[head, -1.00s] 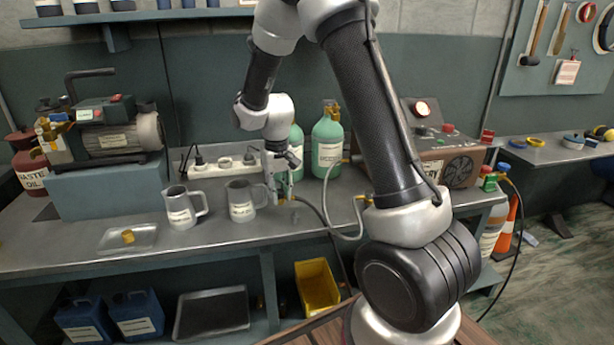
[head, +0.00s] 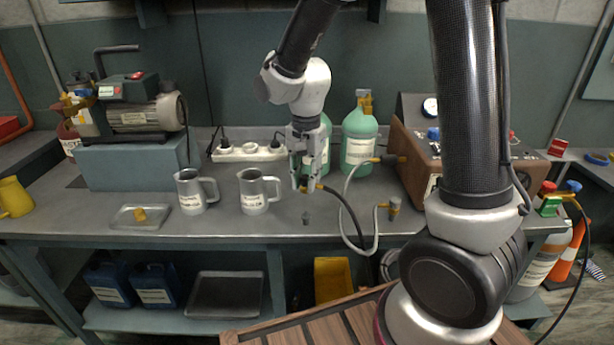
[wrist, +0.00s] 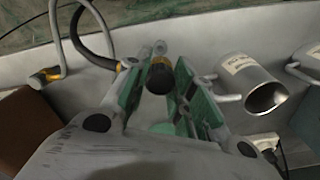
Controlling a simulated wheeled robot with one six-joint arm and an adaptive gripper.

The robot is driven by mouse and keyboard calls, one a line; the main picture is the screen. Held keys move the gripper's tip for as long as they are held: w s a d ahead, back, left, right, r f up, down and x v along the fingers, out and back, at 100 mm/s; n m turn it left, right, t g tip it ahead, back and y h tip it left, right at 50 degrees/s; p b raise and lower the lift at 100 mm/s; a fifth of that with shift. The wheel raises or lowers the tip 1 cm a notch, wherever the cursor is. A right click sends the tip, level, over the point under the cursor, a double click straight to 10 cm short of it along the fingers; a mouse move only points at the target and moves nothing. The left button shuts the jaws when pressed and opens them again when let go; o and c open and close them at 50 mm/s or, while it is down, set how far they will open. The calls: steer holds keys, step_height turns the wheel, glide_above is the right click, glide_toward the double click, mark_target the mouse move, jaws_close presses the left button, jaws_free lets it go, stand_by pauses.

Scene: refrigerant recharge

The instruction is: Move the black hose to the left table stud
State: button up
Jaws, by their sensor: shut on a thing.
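My gripper (head: 304,188) is shut on the end of the black hose (head: 347,208), above the table to the right of the mugs. The hose hangs from the gripper and bends down past the table's front edge. In the wrist view my gripper (wrist: 160,68) has its green-padded fingers on either side of a dark round hose end (wrist: 160,78), with brass at it. The black hose (wrist: 90,45) runs off to the upper left there. A short grey stud (head: 306,218), the left one, stands on the table just below the gripper in the head view; contact cannot be told.
A grey hose (head: 347,220) loops to a brass fitting on the right stud (head: 394,208). Two mugs (head: 190,192) (head: 256,193) stand left of the gripper. Green bottles (head: 358,140) and a brown machine (head: 415,160) stand behind and right. A tray (head: 137,222) lies at left.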

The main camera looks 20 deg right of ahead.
steer(key=shift+f, duration=3.2)
steer(key=shift+f, duration=0.85)
steer(key=o, duration=1.1)
